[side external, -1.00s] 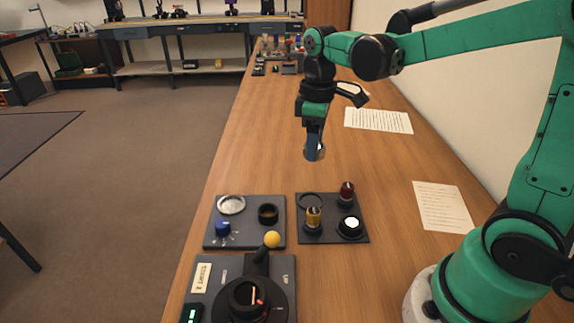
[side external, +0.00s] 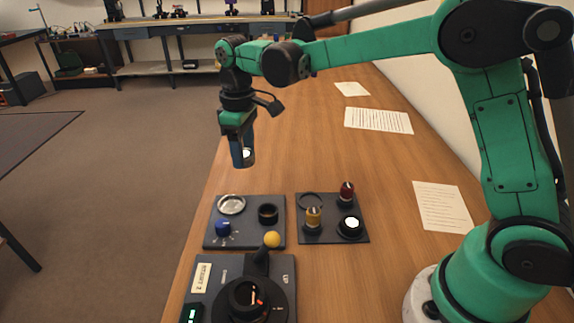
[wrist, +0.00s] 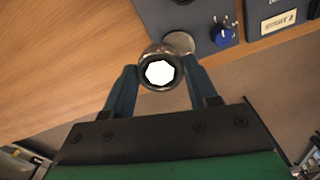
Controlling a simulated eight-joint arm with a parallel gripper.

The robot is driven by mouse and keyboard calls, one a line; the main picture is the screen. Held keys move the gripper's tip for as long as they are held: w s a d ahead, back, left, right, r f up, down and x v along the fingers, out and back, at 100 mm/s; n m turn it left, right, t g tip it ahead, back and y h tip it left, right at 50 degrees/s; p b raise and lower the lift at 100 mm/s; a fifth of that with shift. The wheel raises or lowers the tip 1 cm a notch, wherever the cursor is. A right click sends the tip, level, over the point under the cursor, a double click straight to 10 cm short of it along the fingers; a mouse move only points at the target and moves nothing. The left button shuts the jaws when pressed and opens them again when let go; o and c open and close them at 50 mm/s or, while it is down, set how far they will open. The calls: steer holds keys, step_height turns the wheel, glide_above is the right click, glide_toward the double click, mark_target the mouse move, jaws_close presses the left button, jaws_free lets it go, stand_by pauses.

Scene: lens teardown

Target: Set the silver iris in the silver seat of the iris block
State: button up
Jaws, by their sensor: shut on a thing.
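My gripper (side external: 240,145) is shut on the silver iris (wrist: 148,80), a round metal ring with a bright white opening, held between its two blue fingers. In the side view the iris (side external: 248,158) hangs in the air above and beyond the iris block. The iris block (side external: 245,238) is a dark plate with a silver round seat (side external: 231,204) at its far left, a black round seat (side external: 268,214) and a blue knob (side external: 223,228). In the wrist view the silver seat (wrist: 183,40) shows just past the iris, partly hidden by it.
Right of the block, a second plate (side external: 331,237) holds a yellow part (side external: 313,217), a red part (side external: 347,193) and a white-topped part (side external: 350,224). Papers lie to the right. Bare wood lies beyond the plates.

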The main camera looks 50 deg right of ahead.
mark_target(232, 206)
steer(key=a+f, duration=0.1)
steer(key=f, duration=0.1)
steer(key=w+a+f, duration=0.1)
steer(key=a+f, duration=0.1)
steer(key=shift+w+a, duration=0.15)
steer(key=shift+a, duration=0.05)
steer(key=shift+f, duration=2.2)
steer(key=shift+f, duration=0.55)
steer(key=o, duration=1.3)
steer(key=shift+c, duration=0.2)
steer(key=shift+o, duration=0.2)
steer(key=shift+o, duration=0.6)
step_height(232, 206, up, 7)
